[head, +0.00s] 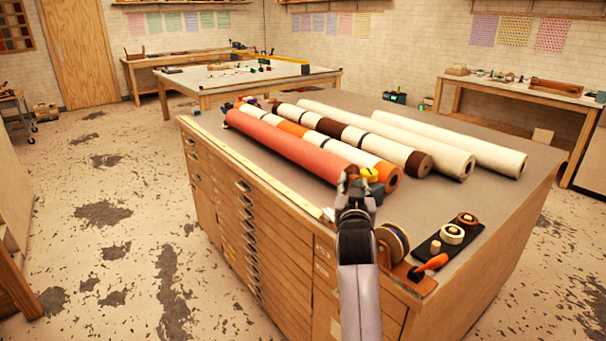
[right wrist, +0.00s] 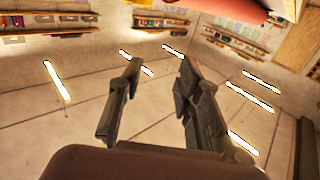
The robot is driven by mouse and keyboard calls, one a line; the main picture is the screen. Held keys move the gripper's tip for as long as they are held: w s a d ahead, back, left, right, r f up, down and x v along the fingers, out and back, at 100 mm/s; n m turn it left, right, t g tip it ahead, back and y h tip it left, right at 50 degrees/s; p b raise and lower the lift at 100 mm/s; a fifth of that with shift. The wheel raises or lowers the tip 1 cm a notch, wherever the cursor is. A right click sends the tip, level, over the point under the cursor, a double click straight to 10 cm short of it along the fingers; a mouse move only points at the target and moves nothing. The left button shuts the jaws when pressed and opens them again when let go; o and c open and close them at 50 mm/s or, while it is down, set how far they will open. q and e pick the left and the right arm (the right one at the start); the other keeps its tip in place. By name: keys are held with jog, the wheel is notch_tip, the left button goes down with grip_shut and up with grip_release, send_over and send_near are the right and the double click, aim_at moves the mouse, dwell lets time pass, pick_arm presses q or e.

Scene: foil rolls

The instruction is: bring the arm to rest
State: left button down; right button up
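My right gripper (head: 357,184) is at the near end of the coral-red roll (head: 285,142), over the near edge of the drawer cabinet (head: 215,130). In the right wrist view its two fingers (right wrist: 160,64) stand apart with nothing between them. The ceiling lies behind them, and part of a coral-red roll (right wrist: 238,7) shows at the top edge. Whether the gripper touches the roll I cannot tell. My left gripper is in neither view.
Several rolls lie side by side on the cabinet, including a cream roll (head: 455,140). A dark tray (head: 447,237) with small round items and an orange-handled tool (head: 430,262) lie at its near right. Open floor (head: 110,180) is at left.

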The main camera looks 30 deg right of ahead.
jog(key=s+a+f+n+g+y, duration=0.25)
jog(key=s+a+f+y, duration=0.2)
jog(key=a+f, duration=0.45)
jog(key=s+a+f+n+g+y, duration=0.1)
jog(key=s+a+f+n+y, duration=0.4)
jog(key=f, duration=0.6)
jog(key=s+a+f+n+g+y, duration=0.1)
jog(key=s+a+f+g, duration=0.3)
jog(key=s+a, duration=0.55)
jog(key=s+a+f+n+g+y, duration=0.25)
jog(key=s+a+f, duration=0.35)
jog(key=s, duration=0.7)
notch_tip(320, 180, down, 27)
jog(key=s+g+h, duration=0.1)
jog(key=s+d+f, duration=0.1)
jog(key=s+f, duration=0.6)
jog(key=s, duration=0.1)
jog(key=s+d+f+g, duration=0.1)
jog(key=s+d+f, duration=0.1)
jog(key=s+f, duration=0.6)
jog(key=shift+s+d+g, duration=0.2)
jog(key=shift+d+g, duration=0.05)
jog(key=shift+g, duration=0.05)
